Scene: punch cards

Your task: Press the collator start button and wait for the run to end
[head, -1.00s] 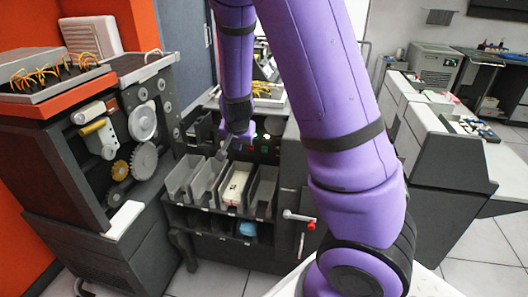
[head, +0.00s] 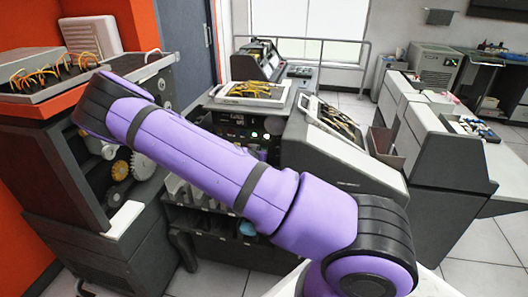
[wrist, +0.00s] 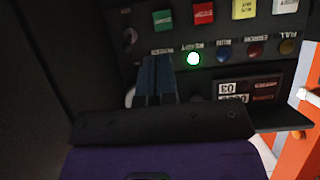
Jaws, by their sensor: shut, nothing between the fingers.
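The collator (head: 190,222) is the dark machine with card pockets, partly covered by my arm in the head view. Its control panel (head: 235,125) shows a lit green lamp. In the wrist view the panel appears upside down. A green button (wrist: 163,20) is in its button row, beside a red button (wrist: 203,14), a yellow one and a white one. Below them glows a green lamp (wrist: 193,58) that seems labelled READY. My gripper (wrist: 157,66) is shut and empty, its tips just below the green button in the picture, apart from it. The head view hides my gripper.
Blue, red and amber lamps (wrist: 287,47) beside the lit one look dark. A small counter display (wrist: 230,89) sits below them. A grey sloped console (head: 345,155) stands on the right.

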